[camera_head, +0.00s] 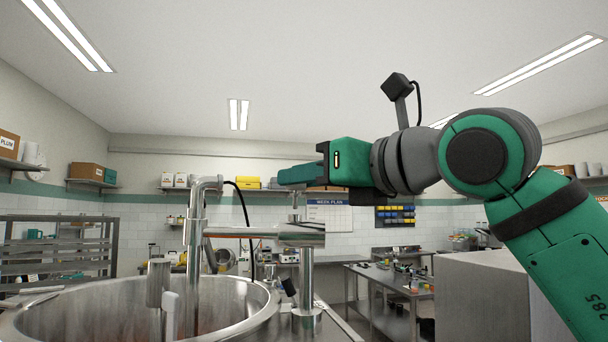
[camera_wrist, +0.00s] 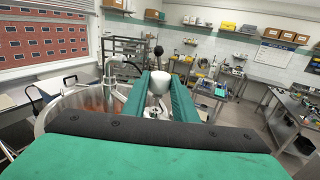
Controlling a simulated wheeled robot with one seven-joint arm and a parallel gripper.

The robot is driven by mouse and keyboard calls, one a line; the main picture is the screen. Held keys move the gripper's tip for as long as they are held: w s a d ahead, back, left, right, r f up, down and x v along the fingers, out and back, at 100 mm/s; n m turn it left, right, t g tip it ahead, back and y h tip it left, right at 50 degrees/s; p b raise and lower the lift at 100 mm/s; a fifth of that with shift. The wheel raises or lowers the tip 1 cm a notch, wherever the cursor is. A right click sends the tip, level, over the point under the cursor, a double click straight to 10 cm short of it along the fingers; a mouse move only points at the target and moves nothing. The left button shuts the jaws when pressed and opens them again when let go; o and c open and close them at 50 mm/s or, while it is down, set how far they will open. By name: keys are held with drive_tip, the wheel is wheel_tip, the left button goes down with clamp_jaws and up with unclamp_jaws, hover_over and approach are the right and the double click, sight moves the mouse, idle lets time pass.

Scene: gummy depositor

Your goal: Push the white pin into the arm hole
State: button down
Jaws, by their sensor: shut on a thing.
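The white pin (camera_wrist: 159,83) shows as a rounded white head between the two green fingers in the wrist view. My gripper (camera_head: 286,177) is shut on it, pointing left above the metal arm (camera_head: 290,236); the fingers also show in the wrist view (camera_wrist: 158,78). In the head view a thin stem (camera_head: 295,207) runs down from beneath the fingers towards the arm's top. The arm hole itself is hidden, and I cannot tell whether the pin's lower end is inside it.
A large steel kettle (camera_head: 40,322) with a bent pipe (camera_head: 196,232) stands left of the arm. A vertical post (camera_head: 306,278) supports the arm. A dark ball-topped lever (camera_wrist: 158,51) stands beyond the fingers. Steel tables (camera_head: 375,282) stand behind to the right.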

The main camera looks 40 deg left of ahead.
drive_tip(key=shift+f, duration=0.15)
drive_tip(key=shift+f, duration=1)
drive_tip(key=c, duration=1.4)
unclamp_jaws()
drive_tip(key=shift+o, duration=0.2)
drive_tip(key=v, duration=1)
drive_tip(key=shift+d, duration=0.4)
drive_tip(key=shift+s, duration=0.1)
